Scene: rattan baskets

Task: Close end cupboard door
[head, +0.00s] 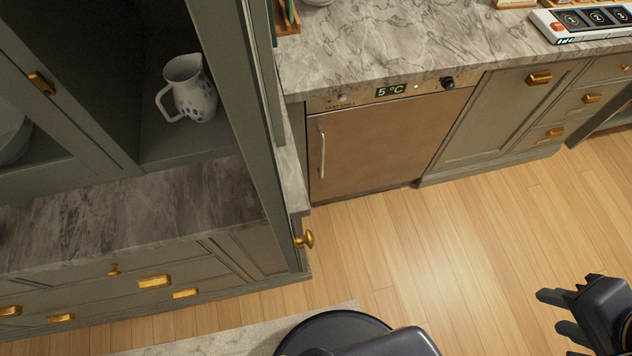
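The grey-green end cupboard door (252,120) stands open at the right end of the tall cupboard on the left. I see it at a steep angle, with a brass knob (305,240) near its lower outer corner. The open compartment beside it shows a white jug with blue spots (190,90) on its shelf. My gripper (550,312) is at the lower right, over the wooden floor, well apart from the door. Its dark fingers point left with a gap between them, and it holds nothing I can see.
A glazed door with a brass handle (41,83) is at the far left. Drawers with brass handles (154,282) lie below the marble counter (130,210). A brown-fronted appliance (375,140) stands behind the door. The wooden floor (430,250) between door and gripper is clear.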

